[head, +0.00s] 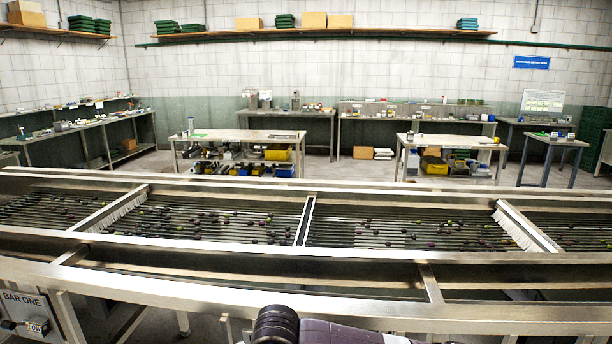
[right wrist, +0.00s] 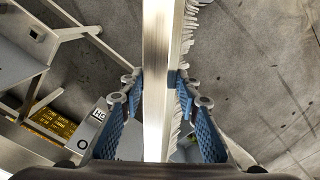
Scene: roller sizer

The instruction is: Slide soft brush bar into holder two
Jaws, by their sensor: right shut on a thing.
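In the right wrist view my right gripper (right wrist: 158,82) has its blue-padded fingers closed on the two sides of a long, pale metal brush bar (right wrist: 156,40). White bristles show along the bar's right side, and both its ends are hidden. In the head view a narrow metal cross-piece with a dark slot (head: 305,220) spans the middle of the roller bed; no bristles show on it, and I cannot read a label for holder two. Brush bars with white bristles cross the bed at left (head: 120,208) and right (head: 522,226). My left gripper is not in view.
The sizer's front rail (head: 300,306) runs across the whole head view. Small dark and green fruit lie on the rollers (head: 400,234). A "BAR ONE" sign (head: 30,312) with a "LOW" tag is at lower left. Behind the sizer are worktables (head: 245,135) and open floor.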

